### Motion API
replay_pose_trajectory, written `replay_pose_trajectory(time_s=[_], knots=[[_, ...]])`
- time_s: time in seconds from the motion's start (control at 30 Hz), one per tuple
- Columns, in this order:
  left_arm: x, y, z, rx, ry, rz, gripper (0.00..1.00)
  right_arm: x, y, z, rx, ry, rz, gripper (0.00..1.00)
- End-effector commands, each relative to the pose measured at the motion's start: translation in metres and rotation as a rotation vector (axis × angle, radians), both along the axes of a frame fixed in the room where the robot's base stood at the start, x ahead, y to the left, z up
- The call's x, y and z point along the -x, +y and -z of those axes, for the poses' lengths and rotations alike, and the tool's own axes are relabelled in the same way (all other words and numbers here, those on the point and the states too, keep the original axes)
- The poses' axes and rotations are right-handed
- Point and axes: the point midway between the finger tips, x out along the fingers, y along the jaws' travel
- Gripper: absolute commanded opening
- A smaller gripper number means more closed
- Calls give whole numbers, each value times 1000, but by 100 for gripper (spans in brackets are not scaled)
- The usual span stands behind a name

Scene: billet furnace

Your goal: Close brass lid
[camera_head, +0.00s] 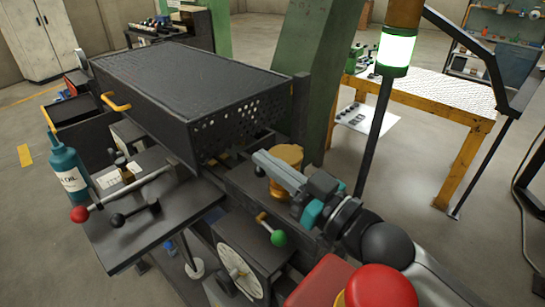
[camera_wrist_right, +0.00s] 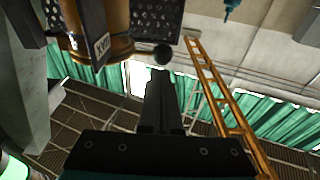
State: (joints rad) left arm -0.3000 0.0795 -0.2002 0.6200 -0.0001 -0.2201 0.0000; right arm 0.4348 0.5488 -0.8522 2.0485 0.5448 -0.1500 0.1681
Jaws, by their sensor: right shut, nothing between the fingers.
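A brass pot-like piece (camera_head: 280,187) with a rounded brass top (camera_head: 287,153) stands at the middle of the machine in the head view. I cannot tell whether that top is the lid, or how far it is open. My right gripper (camera_head: 262,160) reaches across in front of the brass piece, shut and empty, its tip just left of it. In the right wrist view a brass cylinder (camera_wrist_right: 117,47) with a labelled dark tag hangs above left of my shut fingers (camera_wrist_right: 160,85). A dark ball (camera_wrist_right: 162,55) shows just beyond the fingertips. My left gripper is not in view.
A black perforated box (camera_head: 190,80) stands behind left. A shelf (camera_head: 150,235) with red- and black-knobbed levers and a teal oil bottle (camera_head: 68,165) is at left. A green-knobbed lever (camera_head: 278,238) and dial (camera_head: 238,270) sit below the gripper. A dark post (camera_head: 375,135) with a lamp rises right.

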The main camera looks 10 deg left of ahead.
Motion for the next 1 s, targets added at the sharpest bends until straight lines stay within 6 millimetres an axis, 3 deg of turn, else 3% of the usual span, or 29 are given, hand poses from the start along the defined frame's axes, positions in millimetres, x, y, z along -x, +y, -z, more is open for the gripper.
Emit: replay_pose_trajectory(time_s=[1.0], knots=[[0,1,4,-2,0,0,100,2,0,9,42,-61,1,0]])
